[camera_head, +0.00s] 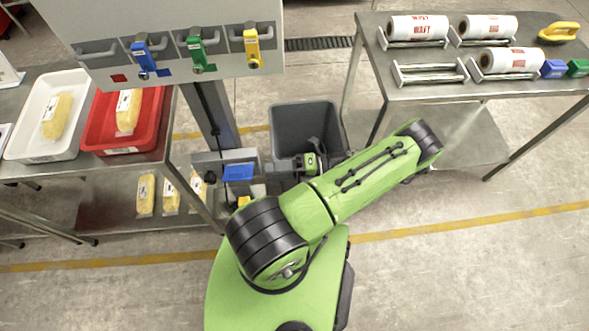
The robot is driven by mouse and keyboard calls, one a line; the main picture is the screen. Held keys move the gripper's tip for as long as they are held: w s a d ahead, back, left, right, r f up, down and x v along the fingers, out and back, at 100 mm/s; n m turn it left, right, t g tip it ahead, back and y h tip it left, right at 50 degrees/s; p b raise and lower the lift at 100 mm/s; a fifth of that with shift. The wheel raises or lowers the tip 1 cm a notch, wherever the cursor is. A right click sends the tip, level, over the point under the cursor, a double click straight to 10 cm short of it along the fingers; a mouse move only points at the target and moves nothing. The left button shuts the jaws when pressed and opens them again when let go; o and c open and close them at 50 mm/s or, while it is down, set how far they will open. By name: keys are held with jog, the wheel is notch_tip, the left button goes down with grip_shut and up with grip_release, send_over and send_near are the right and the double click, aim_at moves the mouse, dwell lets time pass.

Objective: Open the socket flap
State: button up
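A blue flap (239,172) sits on a grey socket box (207,163) low on the grey post, left of centre. It looks like the socket flap; the picture is too small to tell whether it is shut or raised. My gripper (269,168) is just right of the blue flap, at about the same height in the picture. Its dark fingers are small and partly lost against the dark bin and box, so I cannot tell whether they touch the flap or how far they are apart.
A grey bin (290,116) stands behind my wrist. A grey panel (100,30) with blue, green and yellow handles overhangs the post. Left, a bench holds a white tray (22,128) and a red tray (98,142). Right, a steel table (440,95) carries film rolls.

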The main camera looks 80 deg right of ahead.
jog(key=v, duration=0.5)
jog(key=shift+s+f, duration=0.1)
jog(key=shift+s, duration=0.15)
dwell(0.3)
